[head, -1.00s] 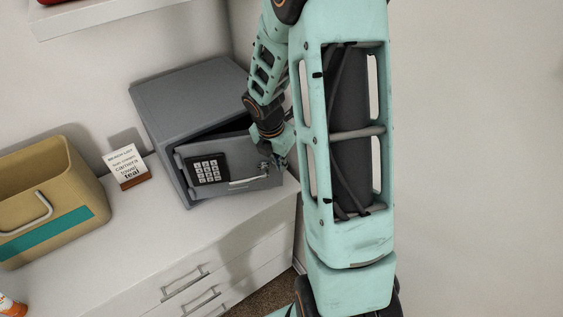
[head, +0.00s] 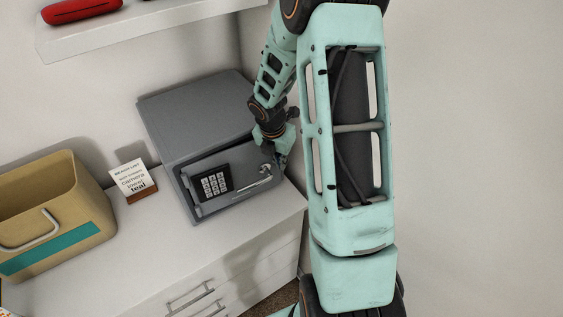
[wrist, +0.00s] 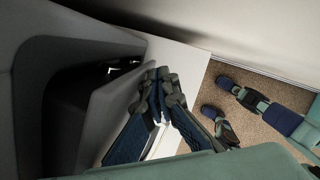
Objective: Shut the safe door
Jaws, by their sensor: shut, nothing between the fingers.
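The grey safe (head: 190,112) stands on the white cabinet top against the wall. Its door (head: 236,201), with a black keypad (head: 215,184) and a silver handle (head: 250,188), faces the front. The door is ajar: in the wrist view the door (wrist: 112,112) stands off the safe body (wrist: 75,38), with a dark gap between them. My gripper (head: 281,163) is at the right end of the door. In the wrist view my gripper (wrist: 161,76) has its fingers together, empty, beside the door's edge. I cannot tell whether it touches the door.
A tan bin (head: 75,225) with a teal stripe and a small lettered card (head: 133,180) stand left of the safe. A shelf (head: 130,28) with a red object (head: 80,10) hangs above. The white cabinet top (head: 165,240) is clear in front of the safe.

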